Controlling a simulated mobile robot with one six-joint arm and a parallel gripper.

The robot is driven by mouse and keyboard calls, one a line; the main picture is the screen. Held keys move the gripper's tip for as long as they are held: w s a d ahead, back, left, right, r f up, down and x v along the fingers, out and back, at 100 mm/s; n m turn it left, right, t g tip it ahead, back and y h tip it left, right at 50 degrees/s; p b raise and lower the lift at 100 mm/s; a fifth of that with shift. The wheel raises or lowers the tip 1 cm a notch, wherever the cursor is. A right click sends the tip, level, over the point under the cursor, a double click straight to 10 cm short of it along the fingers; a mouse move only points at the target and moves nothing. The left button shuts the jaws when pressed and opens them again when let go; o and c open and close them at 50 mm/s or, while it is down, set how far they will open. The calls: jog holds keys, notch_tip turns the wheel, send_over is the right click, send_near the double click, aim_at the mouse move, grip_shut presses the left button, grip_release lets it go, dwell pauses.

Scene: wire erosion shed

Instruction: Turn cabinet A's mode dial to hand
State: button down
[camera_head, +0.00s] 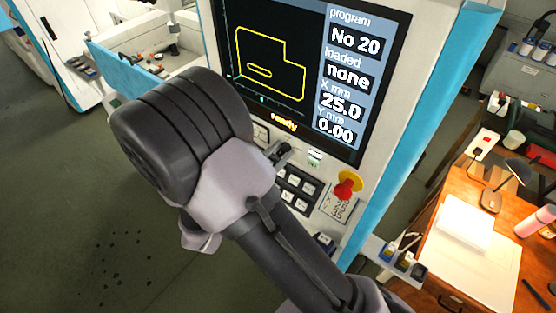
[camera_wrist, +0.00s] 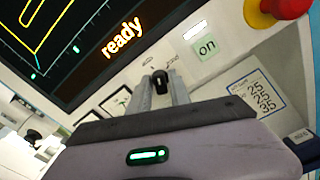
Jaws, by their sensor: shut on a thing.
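The mode dial (camera_wrist: 160,80) is a small black knob on the cabinet's pale panel in the wrist view. My gripper (camera_wrist: 161,88) is shut on it, with one grey finger on each side. Small marks stand around the dial, too small to read, so I cannot tell its setting. In the head view my arm covers much of the panel, and my gripper (camera_head: 281,153) shows only in part below the screen. The cabinet's screen (camera_head: 270,65) reads program No 20, loaded none, ready. I see no letter naming the cabinet.
A red emergency button (camera_head: 347,186) on a yellow base sits right of the keypad (camera_head: 296,190). A green "on" label (camera_wrist: 207,46) is right of the dial. A wooden desk (camera_head: 460,262) with a lamp (camera_head: 505,180) stands at right. Open floor (camera_head: 70,210) lies at left.

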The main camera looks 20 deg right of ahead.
jog(key=m+b, duration=0.1)
jog(key=b, duration=0.1)
jog(key=m+b, duration=0.3)
jog(key=m, duration=0.1)
jog(key=shift+f+b, duration=0.3)
jog(key=shift+b, duration=0.1)
jog(key=m+b, duration=0.4)
jog(key=shift+s+r, duration=0.1)
jog(key=shift+r, duration=0.05)
jog(key=c, duration=1.4)
grip_release()
jog(key=v, duration=1.7)
jog(key=shift+s+a+r, duration=0.1)
jog(key=shift+s, duration=0.05)
